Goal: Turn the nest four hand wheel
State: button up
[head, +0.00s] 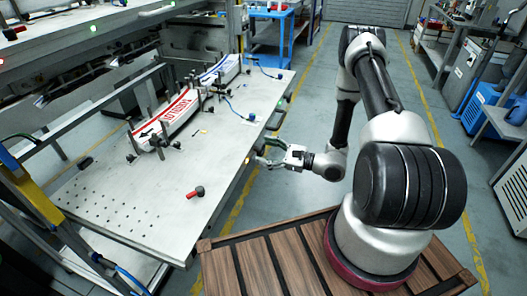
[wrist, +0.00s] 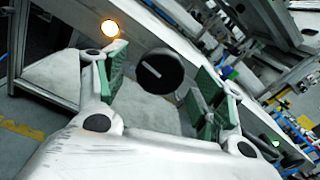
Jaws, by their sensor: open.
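A round black hand wheel (wrist: 161,74) with a white bar mark on its face shows in the wrist view. In the head view my gripper (head: 264,153) is at the right edge of the workbench (head: 150,222); the wheel is too small or hidden to make out there. No readable nest number shows beside the wheel.
A lit amber lamp (wrist: 110,28) is at the wheel's upper left in the wrist view. Label magazines with red (head: 166,116) and blue (head: 222,69) print stand on the bench. A red-and-black tool (head: 196,192) lies nearer.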

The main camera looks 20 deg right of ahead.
jog(key=shift+w+a, duration=0.35)
jog(key=shift+a, duration=0.15)
jog(key=shift+c, duration=0.4)
jog(key=c, duration=0.9)
jog(key=shift+c, duration=0.2)
jog(key=shift+m, duration=0.5)
